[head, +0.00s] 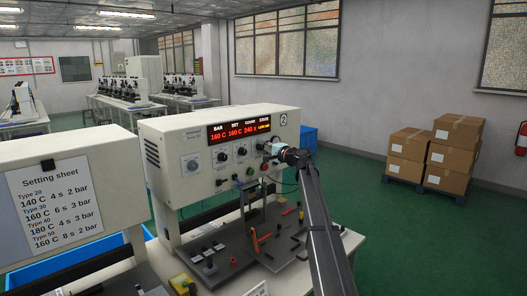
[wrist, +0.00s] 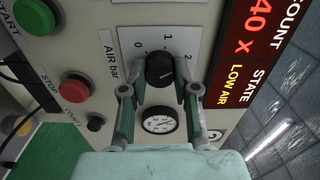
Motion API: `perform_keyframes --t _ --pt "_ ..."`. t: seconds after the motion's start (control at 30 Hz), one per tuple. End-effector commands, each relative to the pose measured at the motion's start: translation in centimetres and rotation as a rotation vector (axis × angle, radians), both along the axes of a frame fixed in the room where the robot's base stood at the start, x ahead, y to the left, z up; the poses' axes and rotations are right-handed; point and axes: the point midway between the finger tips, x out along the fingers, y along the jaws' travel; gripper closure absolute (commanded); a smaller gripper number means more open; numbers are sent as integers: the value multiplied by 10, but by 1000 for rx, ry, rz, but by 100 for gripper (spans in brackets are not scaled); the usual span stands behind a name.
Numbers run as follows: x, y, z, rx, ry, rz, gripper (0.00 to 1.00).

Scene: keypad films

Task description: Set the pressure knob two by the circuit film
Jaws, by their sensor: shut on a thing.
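The black pressure knob (wrist: 159,70) sits on a white scale plate marked 0, 1, 2, beside the label "AIR bar", in the wrist view. My gripper (wrist: 159,88) has one finger on each side of this knob and is shut on it. A small round gauge (wrist: 159,121) lies just below the knob; its reading is too small to tell. In the head view my gripper (head: 277,151) is at the right end of the machine's front panel and covers the knob. The setting sheet (head: 49,199) lists types 20 to 50 with bar values of 2 or 3. I cannot make out the circuit film.
The red display (head: 239,130) shows 160 C, 160 C, 240 and LOW AIR. Other dials (head: 219,155) stand left of my gripper. A red button (wrist: 74,88) and a green button (wrist: 34,17) are close by. Tools lie on the machine bed (head: 230,265) below.

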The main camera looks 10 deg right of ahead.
Motion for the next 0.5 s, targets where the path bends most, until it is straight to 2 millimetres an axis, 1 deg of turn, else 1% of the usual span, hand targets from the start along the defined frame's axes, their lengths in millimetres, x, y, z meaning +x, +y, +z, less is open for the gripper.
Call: perform_keyframes --t 0.2,0.5 --pt "1 0 1 115 80 -1 100" --pt "1 0 1 192 135 -1 100"
